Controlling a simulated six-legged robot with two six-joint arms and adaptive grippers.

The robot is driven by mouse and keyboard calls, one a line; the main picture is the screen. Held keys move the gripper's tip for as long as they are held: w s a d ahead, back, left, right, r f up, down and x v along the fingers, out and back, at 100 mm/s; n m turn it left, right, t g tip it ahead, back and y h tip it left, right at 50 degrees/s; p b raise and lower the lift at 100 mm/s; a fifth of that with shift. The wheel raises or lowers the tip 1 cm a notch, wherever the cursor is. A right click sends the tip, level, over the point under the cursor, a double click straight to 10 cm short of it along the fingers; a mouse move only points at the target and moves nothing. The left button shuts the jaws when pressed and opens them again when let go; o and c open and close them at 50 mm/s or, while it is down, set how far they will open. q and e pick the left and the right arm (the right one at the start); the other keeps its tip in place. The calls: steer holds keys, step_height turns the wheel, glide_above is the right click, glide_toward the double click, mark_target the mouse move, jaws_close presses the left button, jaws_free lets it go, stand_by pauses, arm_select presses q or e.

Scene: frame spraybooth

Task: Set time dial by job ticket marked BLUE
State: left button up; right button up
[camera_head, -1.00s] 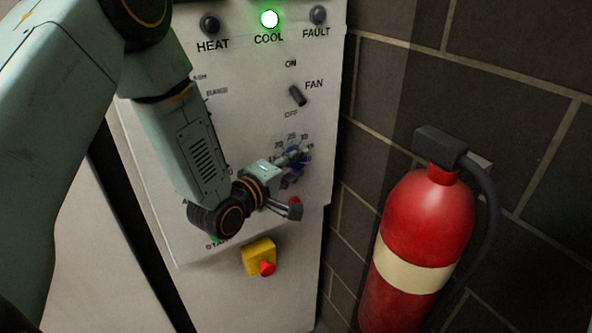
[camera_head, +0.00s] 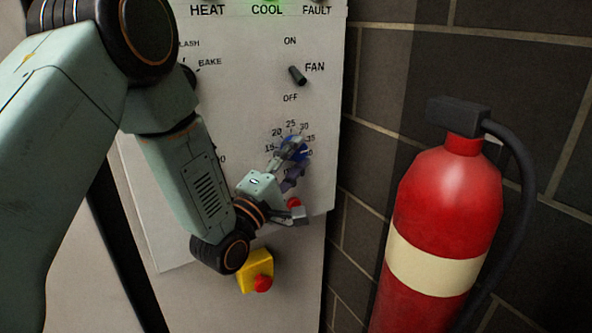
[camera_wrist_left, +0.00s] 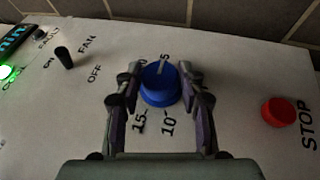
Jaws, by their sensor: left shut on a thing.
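The blue time dial (camera_head: 296,148) sits on the light control panel, ringed by numbers such as 15, 20, 25, 30 and 35. In the left wrist view the dial (camera_wrist_left: 160,84) shows a pale pointer line near a partly hidden number ending in 5. My left gripper (camera_head: 290,156) is at the dial. In the left wrist view its fingers (camera_wrist_left: 160,88) are shut on the dial from both sides. The gripper hides part of the number ring. My right gripper is not in view. No job ticket shows.
The FAN switch (camera_head: 297,75) stands above the dial, with a red STOP button (camera_head: 293,203) below it. A yellow box with a red button (camera_head: 262,284) is lower down. A red fire extinguisher (camera_head: 445,205) stands at the right by the dark brick wall.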

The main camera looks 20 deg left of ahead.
arm_select(q)
steer(key=shift+w+a+r+t+b, duration=0.1)
steer(key=shift+a+r+t+b, duration=0.1)
steer(key=shift+t+b, duration=0.15)
steer(key=shift+n, duration=0.3)
steer(key=o, duration=1.2)
steer(key=shift+a+f, duration=0.15)
steer(key=shift+f, duration=0.05)
steer(key=shift+d, duration=0.2)
steer(key=shift+s+f, duration=0.1)
steer(key=shift+s, duration=0.1)
steer(key=v, duration=1.1)
steer(key=shift+s+a, duration=0.15)
steer(key=shift+s, duration=0.2)
